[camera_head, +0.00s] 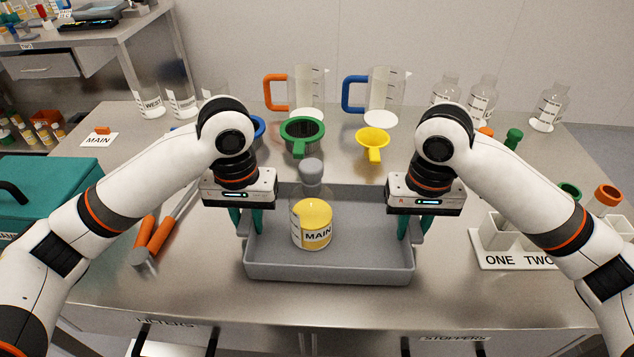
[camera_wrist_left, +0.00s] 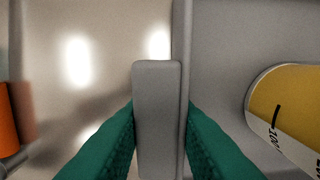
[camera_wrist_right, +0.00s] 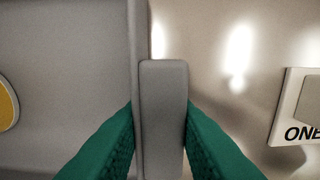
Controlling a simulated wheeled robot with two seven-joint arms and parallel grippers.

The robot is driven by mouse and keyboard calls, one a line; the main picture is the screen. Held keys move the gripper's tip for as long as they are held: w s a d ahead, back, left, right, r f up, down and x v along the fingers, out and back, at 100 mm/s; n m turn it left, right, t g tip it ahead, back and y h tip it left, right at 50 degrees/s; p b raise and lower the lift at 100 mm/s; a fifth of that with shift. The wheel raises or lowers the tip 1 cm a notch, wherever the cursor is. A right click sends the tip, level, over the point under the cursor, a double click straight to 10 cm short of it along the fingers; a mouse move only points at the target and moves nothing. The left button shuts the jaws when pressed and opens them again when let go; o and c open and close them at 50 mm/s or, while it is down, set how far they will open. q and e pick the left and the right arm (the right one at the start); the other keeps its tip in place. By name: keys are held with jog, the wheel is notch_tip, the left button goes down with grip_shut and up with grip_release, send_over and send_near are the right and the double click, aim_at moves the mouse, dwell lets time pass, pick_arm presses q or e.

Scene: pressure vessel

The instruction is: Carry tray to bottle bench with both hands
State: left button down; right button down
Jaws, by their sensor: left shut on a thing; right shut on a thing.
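A grey tray (camera_head: 328,272) is at the front middle of the steel bench in the head view. A stoppered bottle (camera_head: 312,224) with yellow contents and a MAIN label stands upright in it. My left gripper (camera_head: 243,222) is shut on the tray's left handle (camera_wrist_left: 157,110). My right gripper (camera_head: 412,226) is shut on the tray's right handle (camera_wrist_right: 163,110). In both wrist views the green fingers sit on either side of a handle. I cannot tell whether the tray touches the bench or is slightly above it. No bench is clearly marked as the bottle bench.
Orange-handled tongs (camera_head: 155,236) lie left of the tray, with a teal case (camera_head: 45,190) further left. A rack marked ONE TWO (camera_head: 520,258) stands at right. Green (camera_head: 302,135) and yellow (camera_head: 373,140) funnels and jugs stand behind. Another bench (camera_head: 75,45) is at back left.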

pick_arm(q)
jog(key=c, duration=1.2)
grip_release()
jog(key=shift+f, duration=0.15)
pick_arm(e)
jog(key=c, duration=1.2)
grip_release()
jog(key=shift+f, duration=0.15)
pick_arm(q)
notch_tip(320, 180, up, 12)
jog(key=shift+f, duration=0.1)
pick_arm(e)
notch_tip(320, 180, up, 12)
pick_arm(q)
jog(key=shift+s, duration=0.1)
pick_arm(e)
jog(key=shift+s+f, duration=0.1)
